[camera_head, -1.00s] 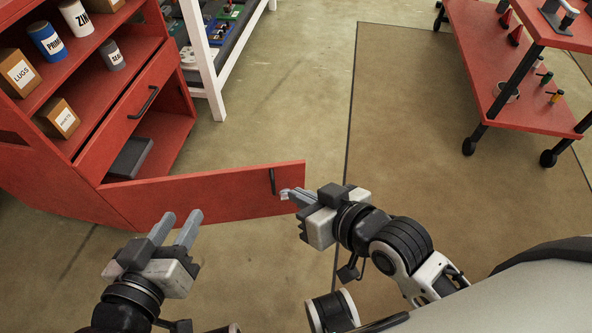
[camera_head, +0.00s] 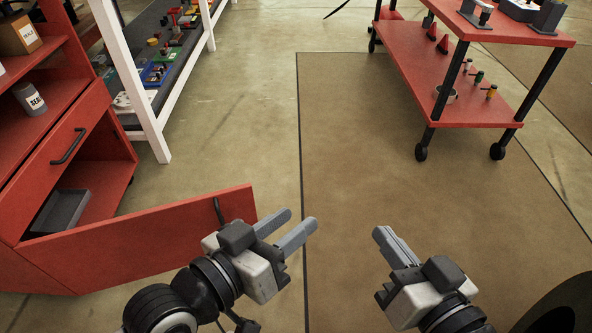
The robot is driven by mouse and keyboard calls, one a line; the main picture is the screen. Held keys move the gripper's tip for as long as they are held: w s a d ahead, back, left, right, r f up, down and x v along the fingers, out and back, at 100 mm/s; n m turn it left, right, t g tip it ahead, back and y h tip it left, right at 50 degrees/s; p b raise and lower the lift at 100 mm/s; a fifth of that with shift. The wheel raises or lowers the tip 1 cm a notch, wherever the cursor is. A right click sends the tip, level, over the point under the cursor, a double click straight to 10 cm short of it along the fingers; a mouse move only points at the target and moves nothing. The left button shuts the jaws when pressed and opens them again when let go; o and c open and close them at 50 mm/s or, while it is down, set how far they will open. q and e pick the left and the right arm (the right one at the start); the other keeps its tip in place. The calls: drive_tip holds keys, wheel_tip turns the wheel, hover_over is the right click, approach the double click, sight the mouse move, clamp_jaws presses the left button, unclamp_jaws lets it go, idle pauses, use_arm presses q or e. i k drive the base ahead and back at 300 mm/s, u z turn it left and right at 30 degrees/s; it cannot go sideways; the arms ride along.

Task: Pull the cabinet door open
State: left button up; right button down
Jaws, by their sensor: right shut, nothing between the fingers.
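The red cabinet (camera_head: 96,110) stands at the left. Its lower door (camera_head: 140,237) is swung open and sticks out to the right, with a dark handle (camera_head: 218,211) near its free edge. My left gripper (camera_head: 305,224) is open and empty, its fingers pointing right, past the door's free edge. Its body overlaps the door's end in the picture; whether it touches cannot be told. My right gripper (camera_head: 379,233) is shut and empty, over the floor right of the door and away from the handle.
Inside the lower compartment lies a grey bin (camera_head: 61,211). A closed drawer (camera_head: 62,150) sits above. A white-framed workbench (camera_head: 154,130) stands behind the cabinet. A red wheeled cart (camera_head: 470,107) stands at the back right. The brown floor mat (camera_head: 345,130) between is clear.

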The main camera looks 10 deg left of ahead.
sight(109, 253)
drive_tip(key=z, duration=0.1)
drive_tip(key=i, duration=1.1)
drive_tip(key=u, duration=2.25)
